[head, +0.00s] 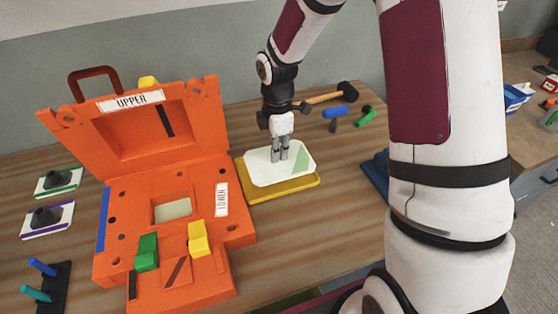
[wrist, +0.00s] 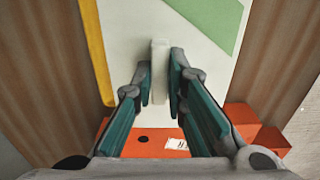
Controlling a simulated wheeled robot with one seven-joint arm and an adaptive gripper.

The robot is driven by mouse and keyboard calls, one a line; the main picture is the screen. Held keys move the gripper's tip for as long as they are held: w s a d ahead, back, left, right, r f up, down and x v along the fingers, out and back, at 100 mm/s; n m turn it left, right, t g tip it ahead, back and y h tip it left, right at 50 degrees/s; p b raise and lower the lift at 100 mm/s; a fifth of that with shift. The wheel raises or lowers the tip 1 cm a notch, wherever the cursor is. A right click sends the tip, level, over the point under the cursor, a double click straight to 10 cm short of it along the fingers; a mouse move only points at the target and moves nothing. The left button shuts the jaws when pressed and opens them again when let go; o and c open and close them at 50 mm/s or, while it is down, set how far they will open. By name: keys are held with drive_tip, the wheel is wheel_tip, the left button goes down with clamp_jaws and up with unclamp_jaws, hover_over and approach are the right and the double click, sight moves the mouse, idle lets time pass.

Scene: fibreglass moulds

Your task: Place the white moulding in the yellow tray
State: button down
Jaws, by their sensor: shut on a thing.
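The white moulding (head: 263,174) is a flat, rounded plate with a pale green stripe at one corner. It is above or on the yellow tray (head: 283,193), whose front and left edges show past it. I cannot tell whether the two touch. My gripper (head: 279,154) points down and is shut on a raised white rib in the middle of the moulding. In the wrist view the rib stands between my fingertips (wrist: 161,70), with the moulding (wrist: 127,30) spread below. A strip of the yellow tray (wrist: 95,50) shows along its left side.
An open orange mould (head: 130,200), marked UPPER and LOWER, stands close to the tray's left. A mallet (head: 335,95) and small blue and green tools lie behind to the right. Bare wooden table lies in front of the tray.

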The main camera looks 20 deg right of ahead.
drive_tip(key=shift+f, duration=2.05)
drive_tip(key=shift+f, duration=0.15)
drive_tip(key=c, duration=1.6)
unclamp_jaws()
